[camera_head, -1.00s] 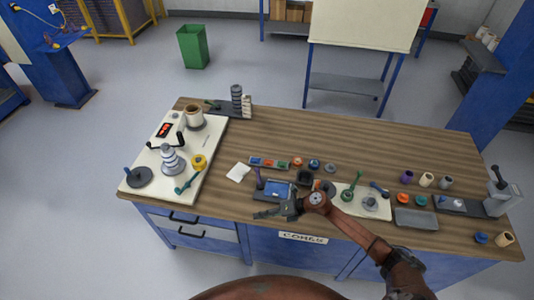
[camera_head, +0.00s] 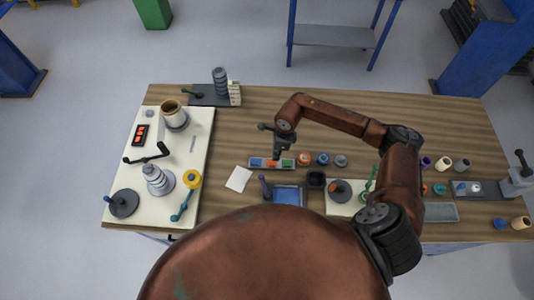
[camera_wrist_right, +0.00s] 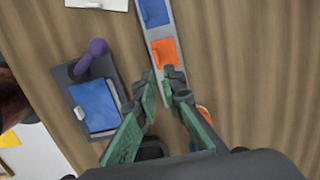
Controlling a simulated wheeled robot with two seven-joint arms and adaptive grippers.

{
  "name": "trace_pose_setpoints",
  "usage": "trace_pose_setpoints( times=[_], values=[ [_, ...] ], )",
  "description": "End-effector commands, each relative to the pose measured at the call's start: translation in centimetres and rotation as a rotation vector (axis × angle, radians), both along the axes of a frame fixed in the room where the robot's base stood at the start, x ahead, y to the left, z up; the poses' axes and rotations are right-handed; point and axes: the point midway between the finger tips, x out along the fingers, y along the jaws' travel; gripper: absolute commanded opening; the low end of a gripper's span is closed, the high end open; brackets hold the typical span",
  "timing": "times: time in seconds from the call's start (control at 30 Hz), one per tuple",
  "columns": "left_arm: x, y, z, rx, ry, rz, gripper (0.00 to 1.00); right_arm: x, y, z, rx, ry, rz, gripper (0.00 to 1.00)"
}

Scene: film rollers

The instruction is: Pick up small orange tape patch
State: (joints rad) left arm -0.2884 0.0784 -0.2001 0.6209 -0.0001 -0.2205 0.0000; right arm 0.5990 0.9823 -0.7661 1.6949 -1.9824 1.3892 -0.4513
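The small orange tape patch (camera_wrist_right: 164,52) lies on a narrow grey strip tray (camera_wrist_right: 148,32), beside a blue patch (camera_wrist_right: 154,12). In the head view the orange patch (camera_head: 271,163) sits in the tray's middle, partly behind my right gripper. In the head view the right gripper (camera_head: 279,157) points down over the tray. A green patch (camera_head: 288,163) lies at the tray's right end. My left gripper is not in view.
A tray with a blue pad (camera_head: 286,195) and purple-handled tool (camera_head: 265,186) stands in front of the strip. A white sheet (camera_head: 239,179) lies to the left. The table behind is mostly clear.

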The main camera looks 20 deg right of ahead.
Motion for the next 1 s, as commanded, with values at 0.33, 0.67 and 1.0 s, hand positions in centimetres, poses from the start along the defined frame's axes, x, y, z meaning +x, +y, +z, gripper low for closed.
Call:
trace_pose_setpoints(
  times=[0.33,0.67,1.0],
  values=[
    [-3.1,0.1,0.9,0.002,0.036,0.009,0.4,0.6,1.3,-3.8,0.003,0.007,0.005,0.09],
    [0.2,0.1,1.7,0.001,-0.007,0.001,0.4,0.9,1.8,-7.4,0.001,0.004,0.006,0.09],
    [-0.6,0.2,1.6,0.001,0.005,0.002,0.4,0.9,1.7,-7.4,0.002,0.004,0.004,0.01]
  ],
)
